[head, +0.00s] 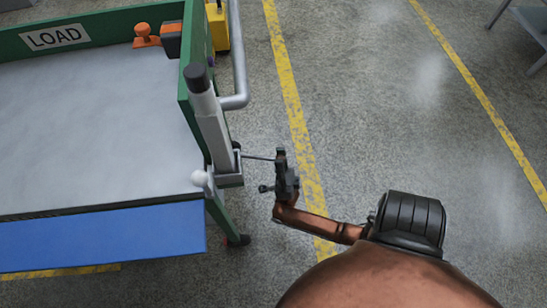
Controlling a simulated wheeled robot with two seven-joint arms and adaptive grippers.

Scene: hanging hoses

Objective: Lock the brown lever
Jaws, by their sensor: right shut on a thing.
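A grey upright lever-like post (212,125) with a black cap stands at the right corner of the cart, in a grey bracket. No plainly brown lever shows apart from my copper-coloured arm. A thin dark rod (258,157) sticks out from the bracket to the right. My right gripper (277,163), small and dark, is just right of the bracket, shut on the rod's outer end. The fingers hide that end, and the rod's colour is hard to tell. My left gripper is not in view.
The cart has a grey top (90,120), a green frame and a blue front panel (100,240). A grey pipe (240,60) rises behind the post. The floor to the right is clear; a grey table (530,25) stands far right.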

